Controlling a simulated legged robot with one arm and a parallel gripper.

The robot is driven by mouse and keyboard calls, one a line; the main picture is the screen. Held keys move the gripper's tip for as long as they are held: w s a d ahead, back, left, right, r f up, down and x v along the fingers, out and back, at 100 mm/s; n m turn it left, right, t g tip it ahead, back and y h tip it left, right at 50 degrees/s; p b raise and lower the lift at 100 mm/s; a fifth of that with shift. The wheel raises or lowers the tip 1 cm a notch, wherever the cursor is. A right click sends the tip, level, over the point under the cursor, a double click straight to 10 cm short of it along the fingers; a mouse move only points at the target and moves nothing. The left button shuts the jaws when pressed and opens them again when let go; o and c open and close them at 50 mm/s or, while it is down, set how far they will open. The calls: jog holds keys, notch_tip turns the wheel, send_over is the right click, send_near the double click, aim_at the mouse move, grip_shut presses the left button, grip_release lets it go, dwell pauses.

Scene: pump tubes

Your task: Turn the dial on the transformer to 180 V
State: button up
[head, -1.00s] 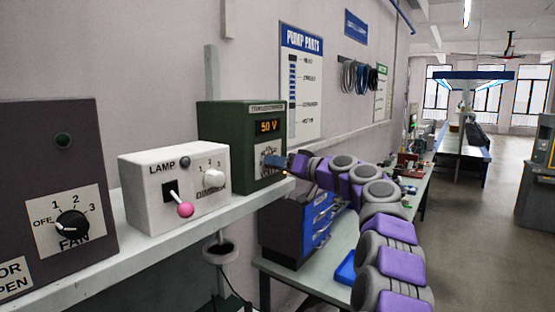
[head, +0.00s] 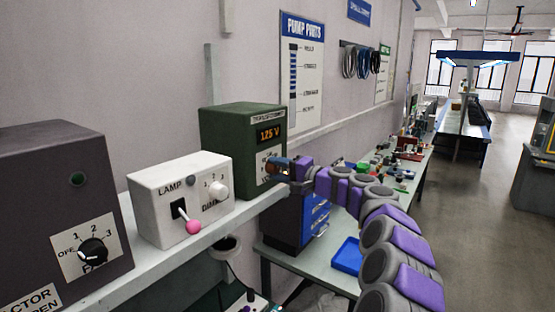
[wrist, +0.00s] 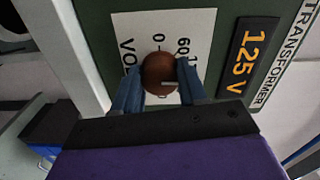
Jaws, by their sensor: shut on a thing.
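The green transformer (head: 222,140) stands on the shelf at the centre of the head view. Its orange display (head: 269,133) reads 125 V, and the display also shows in the wrist view (wrist: 250,57) reading 125 V. The dial (wrist: 158,72) is a round brown knob on a white label plate below the display. My gripper (wrist: 157,84) has its two blue fingers closed on either side of the dial. In the head view my gripper (head: 283,166) reaches the transformer's front face from the right. The dial's scale is partly hidden by the fingers.
On the same shelf are the white lamp box (head: 150,215) with a pink-tipped lever and a dimmer knob, and the dark fan box (head: 40,170). A blue drawer cabinet (head: 316,212) and blue tray (head: 347,255) are on the bench below right.

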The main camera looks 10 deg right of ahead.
jog(key=m+p, duration=0.5)
jog(key=p, duration=0.1)
jog(key=m+p, duration=0.2)
jog(key=shift+f+m, duration=0.1)
jog(key=shift+m, duration=0.2)
jog(key=shift+m+p, duration=0.3)
jog(key=shift+p, duration=0.05)
jog(key=shift+f, duration=0.2)
jog(key=o, duration=0.7)
jog(key=shift+c, duration=0.2)
jog(key=o, duration=0.4)
jog(key=shift+w+d, duration=0.15)
jog(key=shift+r, duration=0.2)
jog(key=shift+d, duration=0.1)
jog(key=b+v, duration=0.2)
jog(key=v, duration=1.5)
